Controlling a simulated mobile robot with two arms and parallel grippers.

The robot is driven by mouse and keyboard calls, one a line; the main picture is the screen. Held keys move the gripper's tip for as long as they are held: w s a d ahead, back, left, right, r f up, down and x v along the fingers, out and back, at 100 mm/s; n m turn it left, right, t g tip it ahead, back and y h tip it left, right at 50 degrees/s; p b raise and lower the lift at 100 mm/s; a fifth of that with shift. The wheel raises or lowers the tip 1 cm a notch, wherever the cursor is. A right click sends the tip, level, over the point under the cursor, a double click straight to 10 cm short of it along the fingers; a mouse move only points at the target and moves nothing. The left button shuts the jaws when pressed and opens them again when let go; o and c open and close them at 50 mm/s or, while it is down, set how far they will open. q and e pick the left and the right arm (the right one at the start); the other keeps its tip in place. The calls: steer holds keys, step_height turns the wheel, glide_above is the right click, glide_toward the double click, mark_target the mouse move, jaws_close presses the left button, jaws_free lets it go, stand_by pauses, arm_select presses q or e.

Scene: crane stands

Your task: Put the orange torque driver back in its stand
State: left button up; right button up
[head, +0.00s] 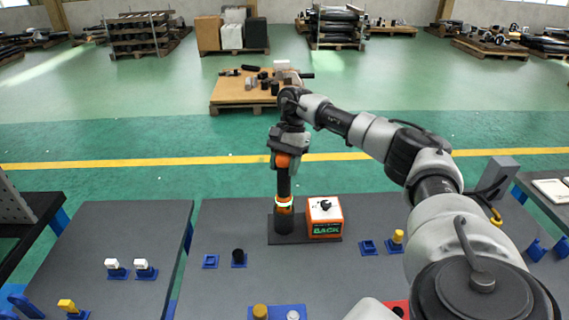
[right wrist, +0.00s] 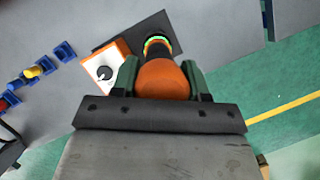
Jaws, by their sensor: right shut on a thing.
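The orange torque driver (head: 284,185) stands upright, with an orange top, a dark body and an orange lower band. Its lower end meets the black cup of its stand (head: 260,232), where a ring glows green. My right gripper (head: 283,155) is shut on the driver's top from above. In the right wrist view the driver's orange head (right wrist: 163,79) sits between the two green-grey fingers, and the glowing ring shows beyond it. An orange box (head: 325,217) with a white top and black knob is on the stand's base; its display reads BACK in green. My left gripper is out of view.
The grey table (head: 225,235) also holds small blue holders, one with a black piece (head: 238,256) and one with a yellow piece (head: 397,237). A blue tray (head: 277,313) lies at the front. Another table (head: 110,230) stands left across a gap.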

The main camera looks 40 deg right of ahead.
steer(key=shift+f+b, duration=0.3)
steer(key=shift+f, duration=0.15)
steer(key=o, duration=1.3)
steer(key=shift+a+r, duration=0.1)
steer(key=shift+r, duration=0.05)
steer(key=shift+o, duration=0.2)
steer(key=shift+p+v, duration=1.45)
steer(key=shift+v, duration=0.95)
